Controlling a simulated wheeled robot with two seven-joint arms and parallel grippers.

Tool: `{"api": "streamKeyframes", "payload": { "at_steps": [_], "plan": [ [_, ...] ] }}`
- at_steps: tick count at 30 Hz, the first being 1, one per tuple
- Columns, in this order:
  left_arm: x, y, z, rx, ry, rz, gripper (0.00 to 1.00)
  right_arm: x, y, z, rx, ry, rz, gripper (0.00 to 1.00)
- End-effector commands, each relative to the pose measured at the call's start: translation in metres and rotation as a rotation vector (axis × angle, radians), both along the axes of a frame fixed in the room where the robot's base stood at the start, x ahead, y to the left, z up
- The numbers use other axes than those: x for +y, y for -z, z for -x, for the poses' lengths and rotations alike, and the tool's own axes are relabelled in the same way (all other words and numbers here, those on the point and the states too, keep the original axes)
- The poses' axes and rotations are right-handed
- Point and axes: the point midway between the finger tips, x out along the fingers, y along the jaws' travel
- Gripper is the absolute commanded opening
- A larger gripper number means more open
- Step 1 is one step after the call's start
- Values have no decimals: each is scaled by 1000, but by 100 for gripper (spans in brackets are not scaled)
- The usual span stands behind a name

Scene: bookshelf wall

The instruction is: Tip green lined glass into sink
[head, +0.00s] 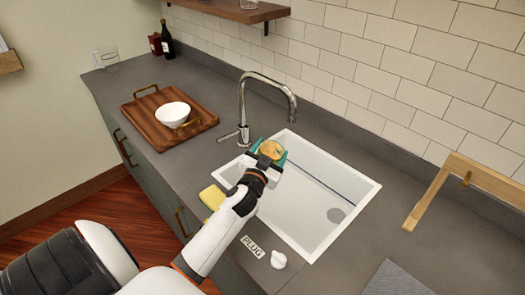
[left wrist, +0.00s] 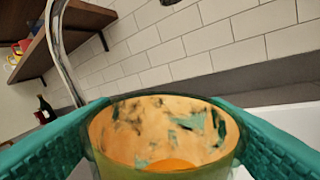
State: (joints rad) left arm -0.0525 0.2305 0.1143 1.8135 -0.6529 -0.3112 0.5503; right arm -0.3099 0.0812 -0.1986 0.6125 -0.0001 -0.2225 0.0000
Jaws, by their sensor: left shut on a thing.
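The green lined glass (head: 271,149) is above the left end of the white sink (head: 305,205), near the tap side. In the left wrist view the glass (left wrist: 160,135) shows a thin yellow-green rim and an orange inside with dark and teal patches. I cannot tell whether the orange is liquid or see-through wall. My left gripper (head: 270,155) is shut on the glass, with a teal finger on each side. The glass looks about upright; its lower part is hidden. My right gripper is not in view.
The tall chrome tap (head: 243,105) arches close behind the glass. A wooden tray (head: 145,112) with a white bowl (head: 173,114) stands left. The sink's right half is clear.

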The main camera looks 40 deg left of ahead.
Motion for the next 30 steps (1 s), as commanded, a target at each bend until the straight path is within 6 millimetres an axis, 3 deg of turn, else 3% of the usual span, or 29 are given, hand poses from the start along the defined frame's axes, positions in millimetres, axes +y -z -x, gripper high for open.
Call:
{"api": "streamKeyframes", "payload": {
  "at_steps": [3,6,19,30],
  "plan": [
    [-11,5,-3,20,2,-83,20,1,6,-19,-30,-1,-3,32],
    [-20,10,-5,38,1,-151,20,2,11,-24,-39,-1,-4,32],
    [-44,44,-12,115,3,-433,20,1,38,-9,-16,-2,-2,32],
    [-44,42,-12,116,0,-436,20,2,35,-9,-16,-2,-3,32]
  ]
}}
